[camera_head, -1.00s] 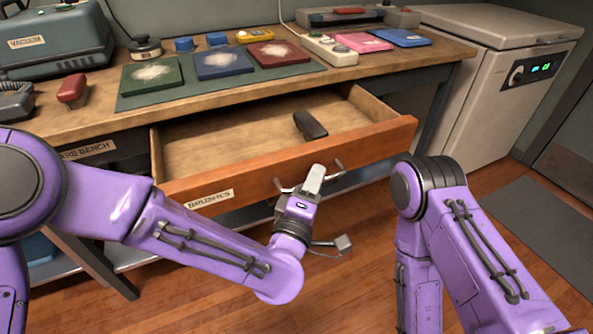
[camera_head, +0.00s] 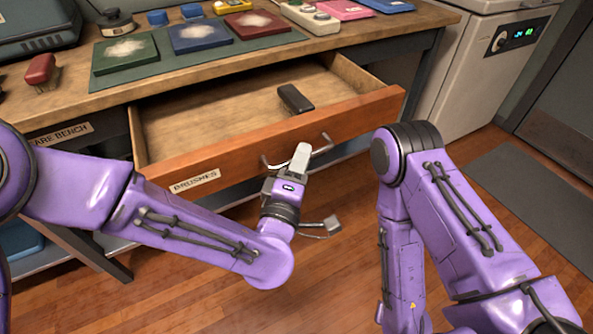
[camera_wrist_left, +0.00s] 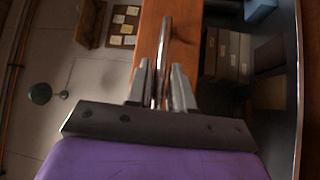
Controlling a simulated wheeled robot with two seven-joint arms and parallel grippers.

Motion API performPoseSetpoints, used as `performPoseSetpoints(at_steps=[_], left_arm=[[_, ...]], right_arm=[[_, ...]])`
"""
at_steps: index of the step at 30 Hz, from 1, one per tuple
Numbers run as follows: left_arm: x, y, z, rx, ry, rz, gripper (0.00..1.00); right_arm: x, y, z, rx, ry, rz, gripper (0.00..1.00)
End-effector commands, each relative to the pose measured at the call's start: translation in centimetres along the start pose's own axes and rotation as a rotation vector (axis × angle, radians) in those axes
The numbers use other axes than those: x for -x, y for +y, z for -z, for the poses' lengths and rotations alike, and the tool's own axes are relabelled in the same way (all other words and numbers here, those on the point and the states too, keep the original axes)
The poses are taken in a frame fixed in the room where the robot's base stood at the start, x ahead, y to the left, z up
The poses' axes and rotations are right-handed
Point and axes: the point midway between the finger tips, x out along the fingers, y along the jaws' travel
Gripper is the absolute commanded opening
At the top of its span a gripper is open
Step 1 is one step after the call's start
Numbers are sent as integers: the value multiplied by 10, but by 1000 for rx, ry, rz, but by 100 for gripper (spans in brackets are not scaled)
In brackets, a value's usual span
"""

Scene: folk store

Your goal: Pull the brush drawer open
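The brush drawer (camera_head: 240,150) has an orange-brown wooden front with a "BRUSHES" label (camera_head: 195,181) and stands well out from the bench, its inside showing. A dark block-shaped object, perhaps a brush (camera_head: 295,98), lies in it. The metal bar handle (camera_head: 322,147) is on the drawer front. My left gripper (camera_head: 299,157) is at the handle. In the left wrist view the handle bar (camera_wrist_left: 162,60) lies between the two fingers of my left gripper (camera_wrist_left: 162,85), which look closed on it. My right arm stands at the right, with its gripper out of view.
The workbench top (camera_head: 75,105) holds green, blue and red powder-covered mats, a red-handled tool (camera_head: 40,73) and small devices. A white freezer-like cabinet (camera_head: 490,60) stands at the right. A grey mat (camera_head: 540,185) lies on the open wooden floor.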

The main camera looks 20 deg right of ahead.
Motion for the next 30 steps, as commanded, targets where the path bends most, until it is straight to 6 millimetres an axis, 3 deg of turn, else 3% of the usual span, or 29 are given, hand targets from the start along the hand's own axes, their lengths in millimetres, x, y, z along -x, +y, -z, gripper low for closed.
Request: performPoseSetpoints(at_steps=[6,12,30], left_arm=[[52,-1,-1,-2,-5,2,22],[86,-1,-1,-1,-4,2,22],[93,0,-1,-6,-3,2,22]], right_arm=[[-1,0,0,0,0,0,0],[-3,0,-1,0,0,0,0],[-3,0,-1,0,0,0,0]])
